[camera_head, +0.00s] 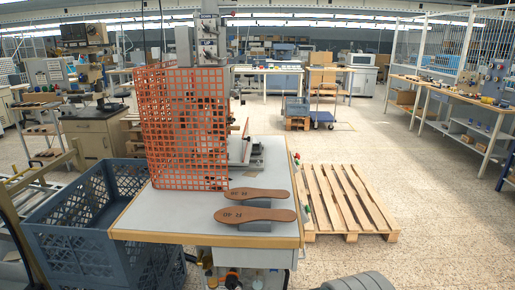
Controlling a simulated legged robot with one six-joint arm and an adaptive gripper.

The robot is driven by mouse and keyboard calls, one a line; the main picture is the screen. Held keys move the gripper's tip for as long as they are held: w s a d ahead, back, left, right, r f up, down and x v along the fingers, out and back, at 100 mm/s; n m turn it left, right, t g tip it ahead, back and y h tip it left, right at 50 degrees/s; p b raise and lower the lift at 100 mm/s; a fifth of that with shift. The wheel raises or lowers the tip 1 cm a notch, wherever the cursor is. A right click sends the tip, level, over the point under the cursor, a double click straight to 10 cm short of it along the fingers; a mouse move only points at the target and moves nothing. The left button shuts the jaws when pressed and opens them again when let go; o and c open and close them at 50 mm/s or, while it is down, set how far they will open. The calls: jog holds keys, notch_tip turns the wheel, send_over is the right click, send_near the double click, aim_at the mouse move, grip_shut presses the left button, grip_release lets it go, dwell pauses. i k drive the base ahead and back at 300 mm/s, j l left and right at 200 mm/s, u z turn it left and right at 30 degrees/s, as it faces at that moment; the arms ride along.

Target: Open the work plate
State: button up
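The stamping machine (209,38) stands on a light grey worktable (170,215). An orange grid guard (185,125) covers its front and left side. Behind the guard's right edge a pale, tilted plate-like part (240,148) shows, perhaps the work plate; the guard hides much of it, and I cannot tell how far it is open. Two brown soles (257,193) (255,214) lie on the table's right side, the nearer one on a grey block (256,227). My gripper is not in view. A dark grey rounded part at the bottom edge may be mine.
A blue-grey crate (75,235) stands against the table's left side. A wooden pallet (345,198) lies on the floor to the right. Open floor (440,210) extends right of the pallet toward a long workbench (465,100).

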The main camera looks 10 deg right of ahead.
aim_at(235, 147)
jog(key=k+l, duration=0.3)
jog(key=k, duration=0.2)
jog(key=i+l+u, duration=0.15)
jog(key=i+l, duration=0.15)
jog(key=i+l+u, duration=0.1)
jog(key=i+l, duration=0.15)
jog(key=i+l+u, duration=0.15)
jog(key=l, duration=0.25)
jog(key=i+l+u, duration=0.1)
jog(key=i+l, duration=0.25)
jog(key=i+l+u, duration=0.15)
jog(key=l, duration=0.2)
jog(key=i+l+u, duration=0.1)
jog(key=i+l, duration=0.15)
jog(key=l, duration=0.2)
jog(key=i+l+u, duration=0.15)
jog(key=l, duration=0.25)
jog(key=i+l+u, duration=0.1)
jog(key=l, duration=0.35)
jog(key=i, duration=0.1)
